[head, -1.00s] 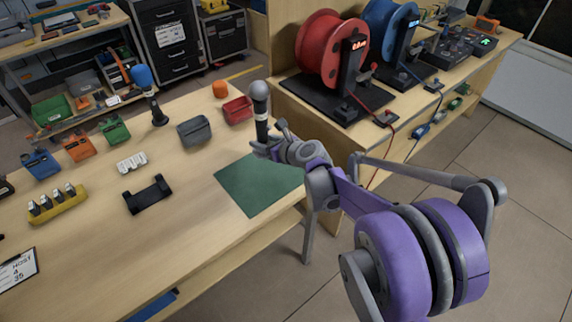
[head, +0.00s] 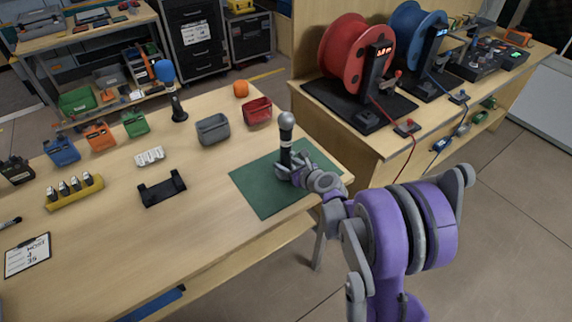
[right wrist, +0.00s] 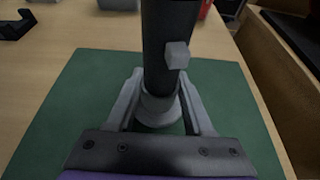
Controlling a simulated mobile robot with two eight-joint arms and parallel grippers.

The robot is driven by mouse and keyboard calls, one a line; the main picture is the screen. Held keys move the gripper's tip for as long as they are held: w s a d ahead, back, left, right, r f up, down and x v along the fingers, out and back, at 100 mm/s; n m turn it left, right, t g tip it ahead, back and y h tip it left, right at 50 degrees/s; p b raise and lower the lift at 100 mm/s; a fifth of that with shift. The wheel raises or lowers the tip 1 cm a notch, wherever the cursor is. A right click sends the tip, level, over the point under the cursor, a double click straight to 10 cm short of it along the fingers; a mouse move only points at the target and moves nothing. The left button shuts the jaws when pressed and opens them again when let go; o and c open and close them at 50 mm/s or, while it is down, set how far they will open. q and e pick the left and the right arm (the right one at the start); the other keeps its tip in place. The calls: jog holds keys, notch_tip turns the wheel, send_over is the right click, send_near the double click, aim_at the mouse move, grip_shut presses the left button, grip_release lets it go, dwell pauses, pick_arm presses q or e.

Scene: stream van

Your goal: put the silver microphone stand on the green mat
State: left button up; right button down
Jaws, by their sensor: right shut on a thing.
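The silver-headed microphone stand (head: 286,135) is upright over the green mat (head: 262,196), towards its back part. My right gripper (head: 288,171) is shut around the lower part of the stand. In the right wrist view the dark shaft (right wrist: 168,45) rises between the two fingers, with a pale round part (right wrist: 158,108) low between them. The green mat (right wrist: 60,120) spreads around and beneath it. I cannot tell whether the base touches the mat. My left gripper is out of view.
A blue-headed microphone (head: 168,85) stands at the back of the table. A grey bin (head: 213,130) and a red bin (head: 257,112) are behind the mat. A black cradle (head: 162,189) lies to its left. Cable reels (head: 342,55) stand on the right bench. The mat's front is clear.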

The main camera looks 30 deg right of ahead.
jog(key=shift+f, duration=0.2)
jog(key=shift+c, duration=1.4)
grip_release()
jog(key=shift+r, duration=0.15)
